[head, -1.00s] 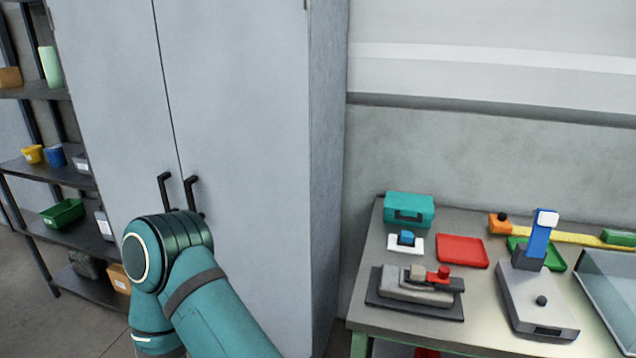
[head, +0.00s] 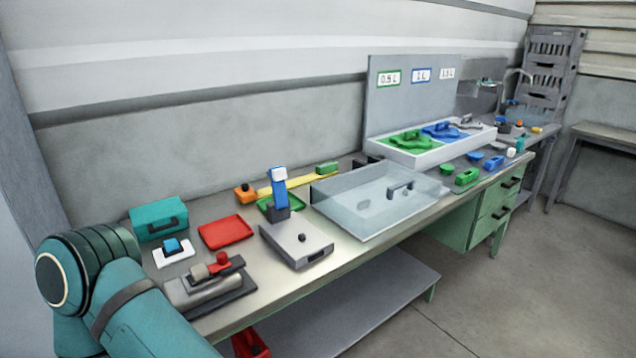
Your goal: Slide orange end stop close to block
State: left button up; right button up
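An orange end stop (head: 245,193) with a dark knob on top sits at the left end of a yellow rail (head: 292,180) at the back of the bench. A green block (head: 327,168) is at the right end of the rail, with a clear stretch of rail between the two. A blue upright part on a dark foot stands in front of the rail and covers some of it. Part of my teal left arm shows at the lower left, away from the rail. Neither of my grippers is in view.
Before the rail stand a grey device (head: 297,243), a red tray (head: 228,232), a green tray (head: 270,206) and a clear box (head: 375,207). A teal case (head: 158,217) and a grey clamp-like device (head: 207,284) are at the left. The floor right of the bench is free.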

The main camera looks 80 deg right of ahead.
aim_at(245, 193)
jog(key=z, duration=1.65)
